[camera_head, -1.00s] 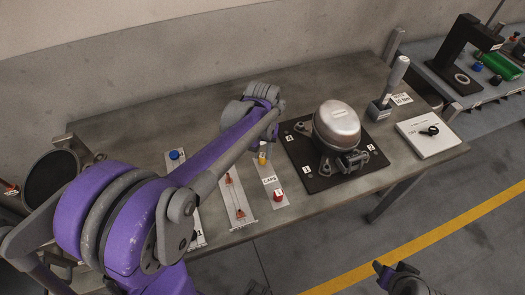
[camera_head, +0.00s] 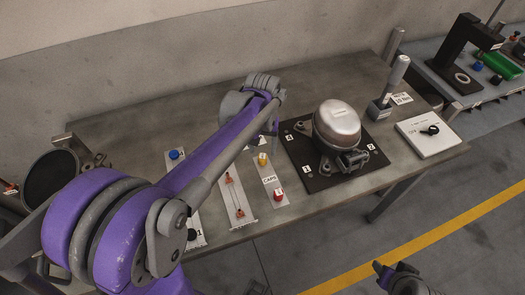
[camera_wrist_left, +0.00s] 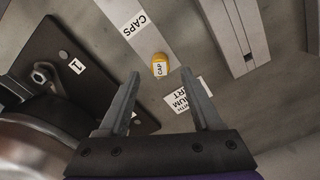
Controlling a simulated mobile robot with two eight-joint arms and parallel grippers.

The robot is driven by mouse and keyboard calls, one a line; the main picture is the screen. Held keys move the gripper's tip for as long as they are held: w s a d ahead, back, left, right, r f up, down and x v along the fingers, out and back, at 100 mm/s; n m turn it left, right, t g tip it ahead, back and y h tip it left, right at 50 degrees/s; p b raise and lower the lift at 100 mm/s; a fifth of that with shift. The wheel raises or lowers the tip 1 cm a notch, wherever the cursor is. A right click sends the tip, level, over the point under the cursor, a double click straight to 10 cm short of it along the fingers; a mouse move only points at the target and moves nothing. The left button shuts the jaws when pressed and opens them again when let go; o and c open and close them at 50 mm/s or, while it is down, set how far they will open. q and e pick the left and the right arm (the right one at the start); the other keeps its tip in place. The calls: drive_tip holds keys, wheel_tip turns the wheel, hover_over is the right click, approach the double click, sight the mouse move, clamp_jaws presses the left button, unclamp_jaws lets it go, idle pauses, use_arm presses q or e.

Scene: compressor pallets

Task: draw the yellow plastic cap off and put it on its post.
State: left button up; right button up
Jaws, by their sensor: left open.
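The yellow plastic cap (camera_head: 262,160) stands at the far end of the white strip marked CAPS (camera_head: 270,180). My left gripper (camera_wrist_left: 160,76) is open and empty, apart from the cap. In the head view it is mostly hidden by its own arm, behind the cap. The silver compressor (camera_head: 338,118) stands on a black plate (camera_head: 308,182) to the right. My right gripper (camera_head: 398,280) shows only partly at the bottom edge; its jaws are unclear.
A red cap (camera_head: 278,195) stands at the near end of the strip. A strip with orange-ended parts (camera_head: 236,198) and a blue knob (camera_head: 175,154) are to the left. A grey upright tool (camera_head: 393,85) and a white block (camera_head: 427,137) are to the right. Bare table lies between.

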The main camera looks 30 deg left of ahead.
sight(263, 157)
use_arm(q)
wheel_tip(263, 157, up, 8)
idle(0.7)
drive_tip(key=s+d+f+m+t, duration=0.1)
drive_tip(key=s+d+f, duration=0.1)
drive_tip(key=s, duration=0.3)
drive_tip(key=s+d+f+m+t, duration=0.1)
drive_tip(key=s+d+f+t, duration=0.1)
drive_tip(key=s+f, duration=0.2)
drive_tip(key=s+d+f+m+t, duration=0.2)
drive_tip(key=s, duration=0.4)
drive_tip(key=shift+s+d+f+p, duration=0.25)
drive_tip(key=shift+d+f+p, duration=0.1)
drive_tip(key=shift+f, duration=0.05)
drive_tip(key=shift+d, duration=0.1)
drive_tip(key=shift+c, duration=1.3)
